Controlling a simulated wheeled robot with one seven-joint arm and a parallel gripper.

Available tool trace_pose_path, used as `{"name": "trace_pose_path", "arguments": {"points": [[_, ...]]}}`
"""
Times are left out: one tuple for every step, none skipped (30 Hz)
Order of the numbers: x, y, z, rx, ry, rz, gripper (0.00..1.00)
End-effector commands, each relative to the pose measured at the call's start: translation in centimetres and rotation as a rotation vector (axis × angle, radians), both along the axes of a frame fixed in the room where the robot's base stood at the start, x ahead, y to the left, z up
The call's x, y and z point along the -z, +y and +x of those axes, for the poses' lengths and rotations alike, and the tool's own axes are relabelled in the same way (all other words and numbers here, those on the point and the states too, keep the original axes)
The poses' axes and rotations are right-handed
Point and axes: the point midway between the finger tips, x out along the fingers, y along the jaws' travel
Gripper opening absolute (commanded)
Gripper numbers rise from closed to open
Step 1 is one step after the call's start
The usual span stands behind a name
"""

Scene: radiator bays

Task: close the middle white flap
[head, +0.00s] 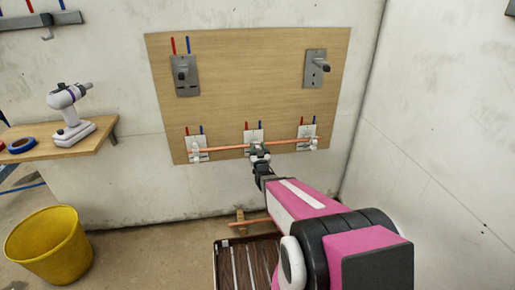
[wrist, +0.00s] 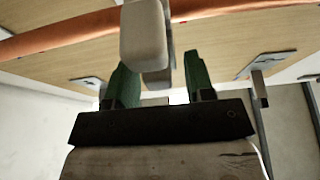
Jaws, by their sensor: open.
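The middle white bracket (head: 254,136) sits low on the wooden board, behind the copper pipe. My gripper (head: 259,151) is right in front of it and hides its lower part, so its flap is not clear in the head view. In the wrist view a pale rounded flap (wrist: 144,36) stands close in front of the pipe (wrist: 60,33). The green fingers of my gripper (wrist: 159,72) are apart, one on each side below the flap. I cannot tell whether they touch it. A similar pale piece shows partly hidden behind it.
Similar white brackets stand left (head: 197,146) and right (head: 306,134) along the copper pipe (head: 222,149). Two grey fixtures (head: 185,77) (head: 315,70) are higher on the board (head: 250,85). A slatted crate (head: 219,262) is below my arm. A yellow bucket (head: 48,246) and a shelf with a drill (head: 71,112) are left.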

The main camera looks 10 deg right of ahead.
Motion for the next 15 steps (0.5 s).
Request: {"name": "trace_pose_path", "arguments": {"points": [[-0.04,0.00,0.13,0.000,0.000,0.000,0.49],[-0.06,0.00,0.16,0.000,0.000,0.000,0.49],[-0.08,0.00,0.17,0.000,0.000,0.000,0.49],[-0.08,0.00,0.17,0.000,0.000,0.000,0.49],[-0.09,0.00,0.16,0.000,0.000,0.000,0.49],[-0.08,0.00,0.15,0.000,0.000,0.000,0.49],[-0.09,0.00,0.15,0.000,0.000,0.000,0.49],[-0.09,0.00,0.15,0.000,0.000,0.000,0.49],[-0.09,0.00,0.15,0.000,0.000,0.000,0.46],[-0.09,0.00,0.14,0.000,0.000,0.000,0.36],[-0.09,0.00,0.14,0.000,0.000,0.000,0.26],[-0.09,0.00,0.14,0.000,0.000,0.000,0.13],[-0.09,0.00,0.14,0.000,0.000,0.000,0.10],[-0.09,0.00,0.14,0.000,0.000,0.000,0.10],[-0.09,0.00,0.14,0.000,0.000,0.000,0.10]]}}
